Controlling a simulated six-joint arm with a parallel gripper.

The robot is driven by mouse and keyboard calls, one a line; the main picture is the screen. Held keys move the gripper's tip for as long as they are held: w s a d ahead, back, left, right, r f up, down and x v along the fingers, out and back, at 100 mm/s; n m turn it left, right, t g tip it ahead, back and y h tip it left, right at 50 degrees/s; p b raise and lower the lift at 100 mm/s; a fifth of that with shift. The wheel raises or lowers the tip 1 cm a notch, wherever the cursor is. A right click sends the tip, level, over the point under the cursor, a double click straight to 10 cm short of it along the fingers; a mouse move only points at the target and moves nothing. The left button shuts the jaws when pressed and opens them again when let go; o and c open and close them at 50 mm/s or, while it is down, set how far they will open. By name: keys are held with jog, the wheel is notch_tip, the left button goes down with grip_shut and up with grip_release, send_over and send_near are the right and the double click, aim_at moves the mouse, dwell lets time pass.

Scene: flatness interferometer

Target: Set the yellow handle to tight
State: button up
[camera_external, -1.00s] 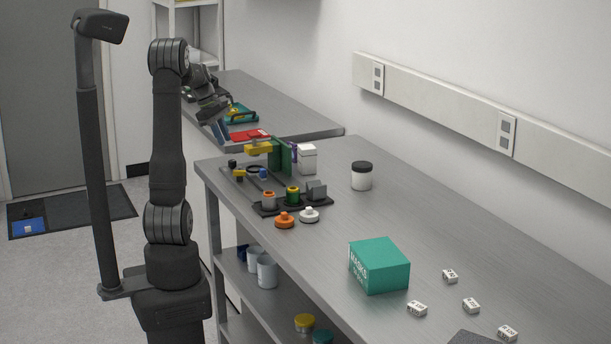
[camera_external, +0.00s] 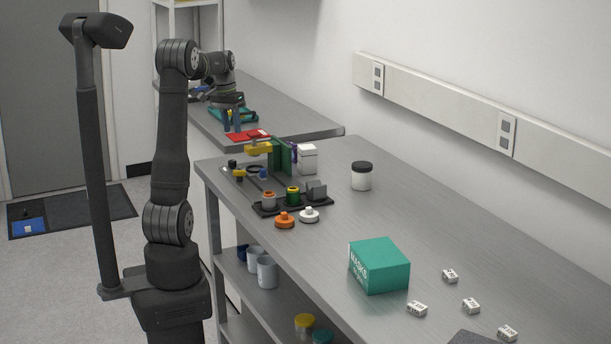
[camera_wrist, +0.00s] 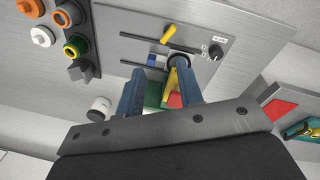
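The interferometer's base plate (camera_external: 262,190) lies on the near bench. A small yellow handle (camera_wrist: 168,34) sits on this plate beside a dark slot; it also shows in the external view (camera_external: 238,175). A larger yellow piece (camera_external: 259,149) stands higher, near the green upright (camera_external: 287,157). In the wrist view a yellow part (camera_wrist: 172,88) shows between my fingers, nearer the right one; I cannot tell any contact. My gripper (camera_external: 233,128) is open, blue fingers pointing down, above and behind the plate. It also shows in the wrist view (camera_wrist: 162,92). The handle's setting labels are unreadable.
A black knob (camera_wrist: 215,51) and a blue piece (camera_wrist: 153,61) sit on the plate. Orange (camera_external: 284,220) and white (camera_external: 309,215) knobbed discs lie in front. A white box (camera_external: 307,159), a black-lidded jar (camera_external: 361,177) and a teal box (camera_external: 380,265) stand on the bench.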

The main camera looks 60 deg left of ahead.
aim_at(239, 175)
jog(key=f+m, duration=0.3)
jog(key=f, duration=0.2)
jog(key=w+f+m, duration=0.1)
jog(key=f+m, duration=0.2)
jog(key=f, duration=0.2)
jog(key=w+f+m+g+y, duration=0.1)
jog(key=f+m, duration=0.3)
jog(key=f, duration=0.1)
jog(key=shift+w+a+f, duration=0.1)
jog(key=shift+a, duration=0.05)
grip_shut()
